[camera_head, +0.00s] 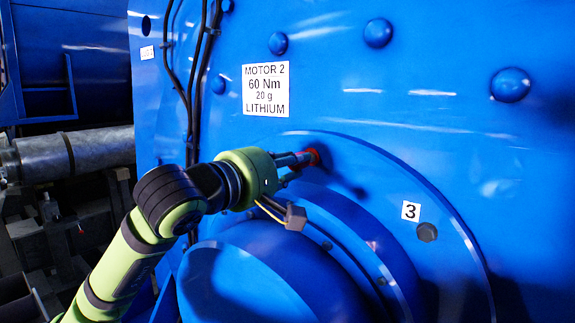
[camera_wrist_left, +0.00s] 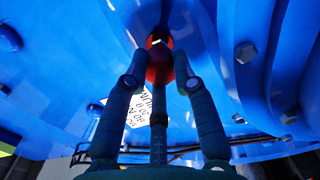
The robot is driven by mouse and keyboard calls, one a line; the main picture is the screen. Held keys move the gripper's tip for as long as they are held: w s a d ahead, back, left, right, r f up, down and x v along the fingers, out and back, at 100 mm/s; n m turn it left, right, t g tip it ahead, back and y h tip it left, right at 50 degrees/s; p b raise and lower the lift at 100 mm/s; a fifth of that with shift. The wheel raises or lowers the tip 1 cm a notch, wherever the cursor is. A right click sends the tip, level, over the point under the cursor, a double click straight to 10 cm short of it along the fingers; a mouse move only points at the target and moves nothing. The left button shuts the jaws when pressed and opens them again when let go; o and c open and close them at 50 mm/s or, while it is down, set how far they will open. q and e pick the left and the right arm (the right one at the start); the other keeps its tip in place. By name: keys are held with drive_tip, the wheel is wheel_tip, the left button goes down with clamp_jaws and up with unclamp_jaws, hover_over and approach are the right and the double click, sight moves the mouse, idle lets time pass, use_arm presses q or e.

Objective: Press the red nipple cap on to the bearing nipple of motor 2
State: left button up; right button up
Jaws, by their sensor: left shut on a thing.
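The red nipple cap (camera_head: 318,156) is at the tip of my left gripper (camera_head: 306,159), against or very close to the blue face of motor 2. My left gripper is shut on the cap. In the left wrist view the red cap (camera_wrist_left: 153,73) shows between the fingertips, with a small dark, pale-edged part at its far end. The bearing nipple cannot be made out clearly, so I cannot tell whether the cap is seated on it. My right gripper is not in view.
A label (camera_head: 266,90) reads "MOTOR 2, 60 Nm, 20 g, LITHIUM". A tag "3" (camera_head: 411,211) sits above a bolt (camera_head: 427,232) on the round bearing flange. Black cables (camera_head: 193,75) run down left of the label. A grey shaft (camera_head: 95,150) lies at the left.

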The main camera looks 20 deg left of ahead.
use_arm(q)
drive_tip(key=shift+x, duration=1)
drive_tip(key=o, duration=0.8)
drive_tip(key=shift+w, duration=0.1)
drive_tip(key=v, duration=1.2)
